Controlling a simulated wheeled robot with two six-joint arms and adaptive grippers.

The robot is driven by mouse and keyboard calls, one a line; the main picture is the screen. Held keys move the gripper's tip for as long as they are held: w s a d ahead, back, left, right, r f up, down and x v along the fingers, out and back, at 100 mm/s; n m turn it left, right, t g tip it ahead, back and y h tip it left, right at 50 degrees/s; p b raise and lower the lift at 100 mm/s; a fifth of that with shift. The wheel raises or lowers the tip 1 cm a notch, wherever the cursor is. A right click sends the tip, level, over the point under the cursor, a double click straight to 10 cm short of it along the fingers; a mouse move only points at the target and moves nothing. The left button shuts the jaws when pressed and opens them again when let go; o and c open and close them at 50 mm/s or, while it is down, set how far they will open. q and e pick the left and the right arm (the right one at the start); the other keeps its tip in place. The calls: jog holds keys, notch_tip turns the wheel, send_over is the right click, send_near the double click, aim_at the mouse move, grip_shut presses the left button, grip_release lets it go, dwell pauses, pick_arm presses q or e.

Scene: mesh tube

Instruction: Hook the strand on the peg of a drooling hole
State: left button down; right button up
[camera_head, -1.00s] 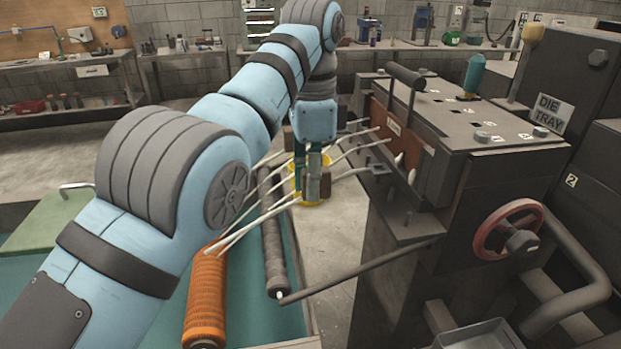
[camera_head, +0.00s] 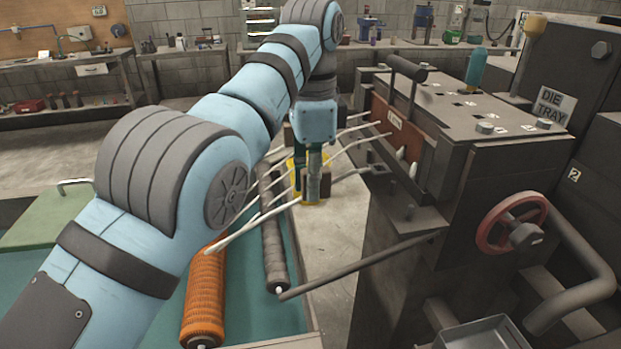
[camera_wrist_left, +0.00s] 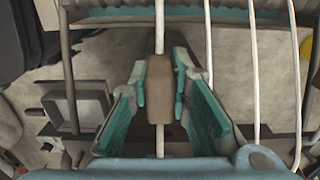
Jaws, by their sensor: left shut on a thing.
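Several pale strands (camera_head: 345,134) fan out between the machine's brown die plate (camera_head: 400,128) and the ribbed orange roller (camera_head: 204,292). My left gripper (camera_head: 312,188) points down among them, left of the die plate. In the left wrist view its teal-padded fingers (camera_wrist_left: 160,88) are closed about a brown block (camera_wrist_left: 160,76), with one strand (camera_wrist_left: 160,28) running in line through it. Other strands (camera_wrist_left: 253,70) pass to the right there, apart from the fingers. The individual holes and pegs are too small to make out. My right gripper is not in view.
The dark machine (camera_head: 480,180) with a red handwheel (camera_head: 511,222) fills the right side. A grey roller (camera_head: 274,245) lies beside the orange one over the teal trough (camera_head: 258,318). A dark rod (camera_head: 360,264) crosses in front. A yellow item (camera_head: 292,168) is partly hidden behind my gripper.

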pick_arm(q)
jog(key=shift+f+b, duration=0.45)
dwell(0.3)
jog(key=c, duration=1.4)
grip_release()
